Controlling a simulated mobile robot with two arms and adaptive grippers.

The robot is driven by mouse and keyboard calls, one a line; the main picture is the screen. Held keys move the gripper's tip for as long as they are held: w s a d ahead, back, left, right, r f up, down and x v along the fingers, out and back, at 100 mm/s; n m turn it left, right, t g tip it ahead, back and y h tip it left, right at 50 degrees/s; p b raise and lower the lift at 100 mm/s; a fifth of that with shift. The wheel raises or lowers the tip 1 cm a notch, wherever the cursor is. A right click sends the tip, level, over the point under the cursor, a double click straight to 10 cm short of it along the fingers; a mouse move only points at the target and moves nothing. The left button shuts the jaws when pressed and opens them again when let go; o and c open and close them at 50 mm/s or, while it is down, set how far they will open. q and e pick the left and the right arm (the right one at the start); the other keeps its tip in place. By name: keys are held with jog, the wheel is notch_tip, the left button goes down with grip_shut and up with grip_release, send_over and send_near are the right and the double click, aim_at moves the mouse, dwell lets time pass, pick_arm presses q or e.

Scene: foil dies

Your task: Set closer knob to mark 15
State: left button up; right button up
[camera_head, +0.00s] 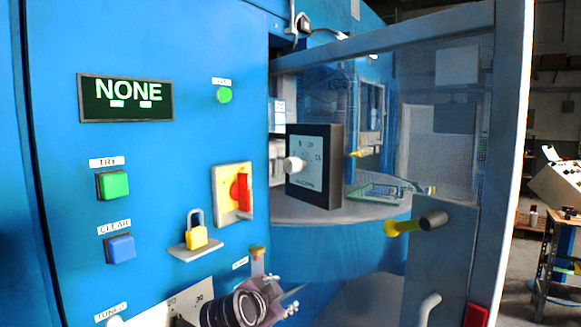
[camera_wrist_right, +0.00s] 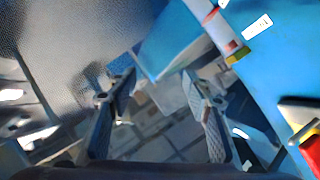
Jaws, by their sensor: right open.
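A dark box (camera_head: 315,165) with a pale dial face stands right of the blue panel, and a figure that looks like 15 is at the face's right side. A whitish round knob (camera_head: 293,165) sticks out at its left; I cannot read its setting. Whether this is the closer knob is not certain. My right gripper (camera_head: 284,297) is low in the head view, below and left of the box and apart from it. In the right wrist view its fingers (camera_wrist_right: 159,84) are spread with nothing between them. My left gripper is not in view.
The blue panel (camera_head: 150,200) carries a green button (camera_head: 113,185), a blue button (camera_head: 120,248), a yellow padlock (camera_head: 196,236) and a red switch (camera_head: 240,192). A framed clear door (camera_head: 440,150) with a dark-ended handle (camera_head: 432,220) stands at right. A pale scale plate (camera_head: 170,308) is partly hidden.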

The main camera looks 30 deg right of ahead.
notch_tip(320, 180, up, 17)
jog(key=w+m+h, duration=0.3)
jog(key=m, duration=0.3)
jog(key=m+h, duration=0.2)
jog(key=m, duration=0.2)
send_near(288, 166)
jog(key=x, duration=0.3)
jog(key=shift+w+d+r+m+p, duration=0.15)
jog(key=shift+d+r+m+p, duration=0.15)
jog(key=shift+d, duration=0.2)
jog(key=p+x, duration=0.1)
jog(key=x, duration=0.3)
jog(key=p+x, duration=0.1)
jog(key=x, duration=0.2)
jog(key=shift+f+p, duration=0.25)
jog(key=shift+p, duration=0.1)
jog(key=shift+c, duration=0.5)
